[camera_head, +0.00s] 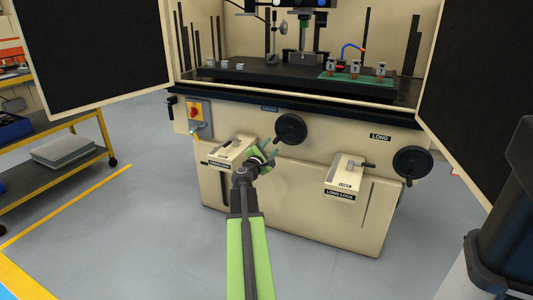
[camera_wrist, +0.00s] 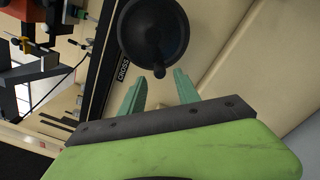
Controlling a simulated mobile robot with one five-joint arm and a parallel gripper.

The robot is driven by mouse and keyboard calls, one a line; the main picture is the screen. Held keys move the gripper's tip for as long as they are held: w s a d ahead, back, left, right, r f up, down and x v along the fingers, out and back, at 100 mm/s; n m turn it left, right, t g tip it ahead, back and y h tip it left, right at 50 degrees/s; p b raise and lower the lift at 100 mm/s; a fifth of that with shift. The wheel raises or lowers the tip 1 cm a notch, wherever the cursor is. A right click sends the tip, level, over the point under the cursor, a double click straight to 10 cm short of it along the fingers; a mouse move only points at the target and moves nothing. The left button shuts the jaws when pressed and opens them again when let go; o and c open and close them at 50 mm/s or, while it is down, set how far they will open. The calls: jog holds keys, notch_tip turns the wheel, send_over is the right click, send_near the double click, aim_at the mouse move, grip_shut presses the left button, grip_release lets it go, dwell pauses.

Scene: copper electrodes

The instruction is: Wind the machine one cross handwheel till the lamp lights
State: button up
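The cross handwheel (camera_head: 291,129) is a black round wheel on the front of the beige machine. In the wrist view the wheel (camera_wrist: 152,28) fills the top middle, beside a label reading CROSS (camera_wrist: 123,69). Its small dark grip knob (camera_wrist: 159,71) points towards my gripper. My gripper (camera_head: 268,149) is just below and left of the wheel in the head view. Its green fingers (camera_wrist: 158,84) are spread in the wrist view, with the knob just beyond and between their tips. Nothing is held. A small green glow (camera_head: 193,131) shows by the switch panel; I cannot tell whether it is the lamp.
A second black handwheel (camera_head: 412,163) is at the right, under the LONG label (camera_head: 380,137). Two lever boxes, left (camera_head: 229,150) and right (camera_head: 352,175), jut from the machine's front. A shelf trolley (camera_head: 62,152) stands left. The grey floor left of the machine is clear.

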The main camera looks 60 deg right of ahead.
aim_at(274, 143)
jog(key=shift+w+d, duration=0.2)
jog(key=shift+d, duration=2)
jog(key=shift+c, duration=0.2)
grip_shut()
